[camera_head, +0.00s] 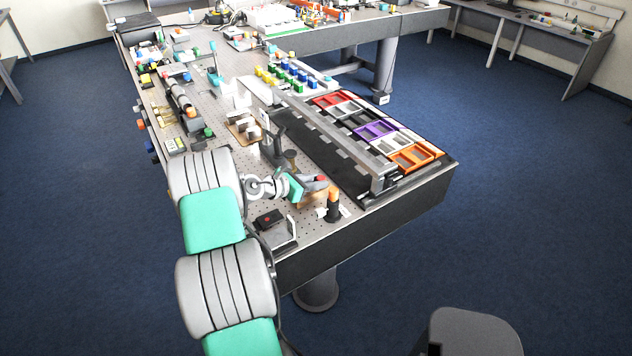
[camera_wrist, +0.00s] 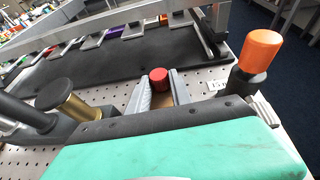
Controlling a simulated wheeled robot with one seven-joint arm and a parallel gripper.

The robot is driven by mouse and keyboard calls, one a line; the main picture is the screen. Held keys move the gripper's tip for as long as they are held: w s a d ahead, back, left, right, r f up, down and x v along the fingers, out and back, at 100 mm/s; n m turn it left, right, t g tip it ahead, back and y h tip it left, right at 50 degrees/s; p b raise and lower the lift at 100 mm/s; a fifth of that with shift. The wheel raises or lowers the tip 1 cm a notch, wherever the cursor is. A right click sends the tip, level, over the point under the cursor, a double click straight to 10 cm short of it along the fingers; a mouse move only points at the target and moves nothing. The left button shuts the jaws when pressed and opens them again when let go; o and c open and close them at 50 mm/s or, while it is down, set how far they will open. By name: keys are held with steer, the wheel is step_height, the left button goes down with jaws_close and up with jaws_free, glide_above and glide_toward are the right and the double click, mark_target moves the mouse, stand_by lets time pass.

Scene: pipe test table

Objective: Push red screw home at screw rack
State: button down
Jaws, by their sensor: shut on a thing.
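The red screw (camera_wrist: 158,78) shows its round red head between the two grey fingers of my gripper (camera_wrist: 163,92) in the wrist view. The fingers are closed on its sides. In the head view the red head (camera_head: 321,178) is a small spot at the tip of my gripper (camera_head: 318,184), near the table's front end. A light-brown block (camera_head: 312,199) shows just under the gripper and may be the screw rack. The screw's lower part is hidden by the fingers, so I cannot tell how deep it sits.
An orange-topped black post (camera_wrist: 258,60) stands close to the right of my gripper. A dark post with a brass collar (camera_wrist: 75,108) stands to the left. Behind are a black mat (camera_wrist: 110,65) and a rail. A black box with a red button (camera_head: 268,219) sits near the front edge.

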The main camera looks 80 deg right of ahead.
steer(key=shift+a+f+p, duration=0.25)
steer(key=shift+f+p, duration=0.05)
steer(key=shift+f, duration=0.3)
stand_by(1.6)
steer(key=c, duration=1.1)
jaws_free()
steer(key=shift+s+f, duration=0.1)
steer(key=shift+f, duration=0.1)
steer(key=v, duration=0.2)
steer(key=b+v, duration=0.1)
steer(key=v, duration=0.2)
steer(key=b+v, duration=0.1)
steer(key=v, duration=0.1)
steer(key=shift+w+d+r, duration=0.2)
steer(key=shift+w+r, duration=0.2)
steer(key=shift+r, duration=0.1)
steer(key=shift+w+a+r, duration=0.1)
steer(key=shift+a+r, duration=0.1)
steer(key=shift+r, duration=0.15)
